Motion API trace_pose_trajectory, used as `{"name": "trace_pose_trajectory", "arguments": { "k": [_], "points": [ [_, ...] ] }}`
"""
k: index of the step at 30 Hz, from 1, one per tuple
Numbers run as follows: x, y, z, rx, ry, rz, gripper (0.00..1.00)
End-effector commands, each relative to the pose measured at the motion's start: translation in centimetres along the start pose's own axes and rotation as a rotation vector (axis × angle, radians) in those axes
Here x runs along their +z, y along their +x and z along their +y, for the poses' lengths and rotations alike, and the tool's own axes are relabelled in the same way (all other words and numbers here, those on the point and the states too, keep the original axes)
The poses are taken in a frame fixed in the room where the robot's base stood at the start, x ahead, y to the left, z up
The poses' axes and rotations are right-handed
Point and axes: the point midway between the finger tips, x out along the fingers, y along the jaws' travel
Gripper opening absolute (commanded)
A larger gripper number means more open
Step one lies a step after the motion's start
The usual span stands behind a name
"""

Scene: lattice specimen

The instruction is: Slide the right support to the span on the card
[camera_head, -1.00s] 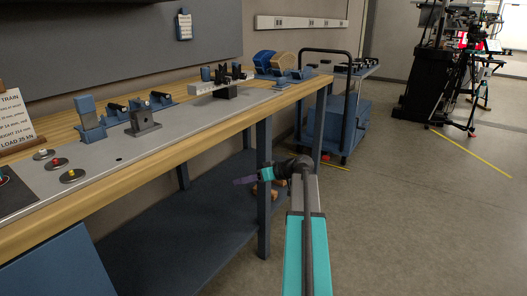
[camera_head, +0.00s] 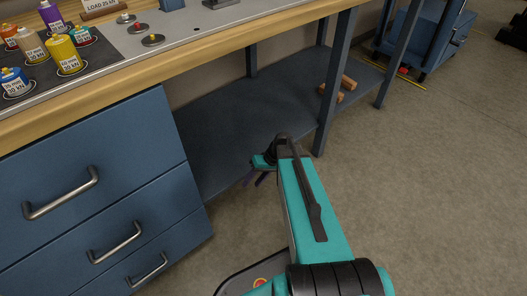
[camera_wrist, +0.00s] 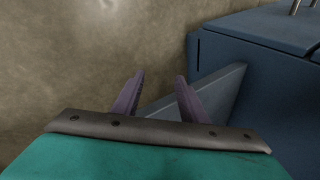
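Only the lower edge of the card (camera_head: 101,7), with a load line on it, shows at the top of the head view. The right support is not in view now. A grey metal base (camera_head: 218,2) is cut off at the top edge, and I cannot tell which part it belongs to. My gripper (camera_head: 256,180) hangs low in front of the bench, below the top and away from the card. In the wrist view its two purple fingers (camera_wrist: 158,88) stand apart with nothing between them.
The blue drawer cabinet (camera_head: 95,180) with metal handles is left of my arm. Coloured weight canisters (camera_head: 62,52) stand on a dark mat above it. The lower shelf (camera_head: 240,125) and a bench leg (camera_head: 335,90) are close by. Open floor (camera_head: 440,190) lies to the right.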

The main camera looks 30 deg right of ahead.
Motion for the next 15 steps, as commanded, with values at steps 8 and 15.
{"name": "trace_pose_trajectory", "arguments": {
  "k": [8,15],
  "points": [
    [9.5,7.9,-1.6,0.125,0.029,-0.205,0.39],
    [17.9,12.3,-1.7,0.263,0.029,-0.356,0.39]
  ]
}}
